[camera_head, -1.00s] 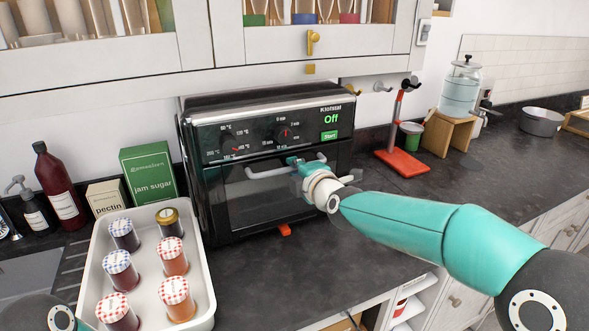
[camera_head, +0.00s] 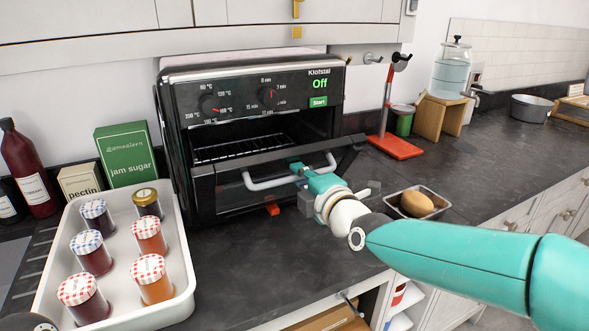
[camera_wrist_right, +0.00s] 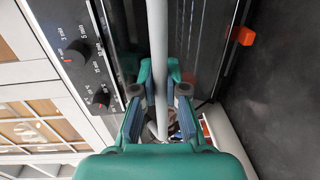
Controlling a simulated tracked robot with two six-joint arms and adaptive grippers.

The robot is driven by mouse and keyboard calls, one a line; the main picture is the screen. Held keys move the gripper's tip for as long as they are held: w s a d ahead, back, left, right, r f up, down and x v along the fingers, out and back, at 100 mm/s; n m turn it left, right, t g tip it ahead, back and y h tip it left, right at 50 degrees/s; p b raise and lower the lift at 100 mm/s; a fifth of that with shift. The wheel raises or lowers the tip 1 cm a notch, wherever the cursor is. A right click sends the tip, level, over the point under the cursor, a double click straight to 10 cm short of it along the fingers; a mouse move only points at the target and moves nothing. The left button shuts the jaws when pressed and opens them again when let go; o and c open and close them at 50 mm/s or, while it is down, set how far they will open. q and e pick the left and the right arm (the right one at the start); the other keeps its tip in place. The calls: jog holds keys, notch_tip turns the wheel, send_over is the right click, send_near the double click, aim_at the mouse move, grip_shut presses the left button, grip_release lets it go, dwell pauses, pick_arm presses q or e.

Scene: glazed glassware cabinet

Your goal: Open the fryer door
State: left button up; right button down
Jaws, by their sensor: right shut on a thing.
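The fryer (camera_head: 178,92) is a black oven-like box on the dark counter, with knobs and a green "Off" display. Its door (camera_head: 228,197) is partly open, tilted out at the top. A wire rack (camera_head: 240,148) shows inside through the gap. The pale bar handle (camera_head: 262,184) runs across the door front. My right gripper (camera_head: 303,176) is shut around the handle near its right part. In the right wrist view the bar (camera_wrist_right: 157,55) passes between the fingers (camera_wrist_right: 165,92). My left gripper is not in view.
A white tray (camera_head: 184,292) with several jam jars stands at front left, close to the fryer. A small metal tray (camera_head: 440,203) with a brown, potato-like item lies at right. A red stand (camera_head: 396,147) is beside the fryer.

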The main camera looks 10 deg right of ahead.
jog(key=shift+s+d+f+b, duration=0.2)
jog(key=shift+s+f+b, duration=0.2)
jog(key=shift+s+f, duration=0.2)
jog(key=c, duration=1.2)
grip_release()
jog(key=f+v, duration=0.1)
jog(key=v, duration=1.1)
jog(key=shift+r, duration=0.4)
